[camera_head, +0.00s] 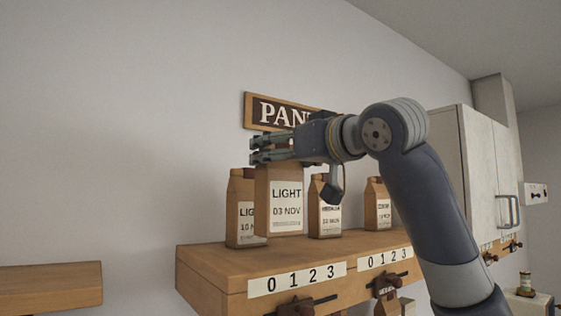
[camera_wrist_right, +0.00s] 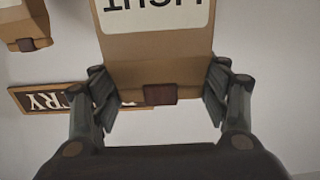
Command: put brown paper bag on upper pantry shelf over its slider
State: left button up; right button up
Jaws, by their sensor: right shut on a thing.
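My right gripper (camera_head: 272,150) is shut on the top of a brown paper bag (camera_head: 286,222) labelled LIGHT 03 NOV. The bag is upright over the left part of the upper pantry shelf (camera_head: 215,262); I cannot tell whether its base touches the shelf. In the right wrist view the fingers (camera_wrist_right: 162,95) press the sides of the bag's folded top (camera_wrist_right: 150,60), which shows a dark clip. A slider (camera_head: 295,307) with a dark knob is on the shelf front, below the 0 1 2 3 strip under the bag. My left gripper is not in view.
Another LIGHT bag (camera_head: 243,215) stands close behind on the left. A MEDIUM bag (camera_head: 324,212) and a further bag (camera_head: 377,206) stand to the right. A second slider (camera_head: 388,283) is right of the first. The PANTRY sign (camera_head: 262,110) is on the wall behind.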

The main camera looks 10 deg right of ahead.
aim_at(288, 173)
notch_tip(288, 173, down, 2)
jog(key=shift+f+p, duration=0.15)
jog(key=shift+p, duration=0.4)
jog(key=shift+d+f, duration=0.1)
jog(key=shift+f, duration=0.45)
jog(key=shift+s+f, duration=0.1)
jog(key=shift+f, duration=0.05)
jog(key=o, duration=1.6)
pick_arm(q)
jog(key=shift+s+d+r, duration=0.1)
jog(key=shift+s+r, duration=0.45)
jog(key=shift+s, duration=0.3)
pick_arm(e)
jog(key=shift+o, duration=0.2)
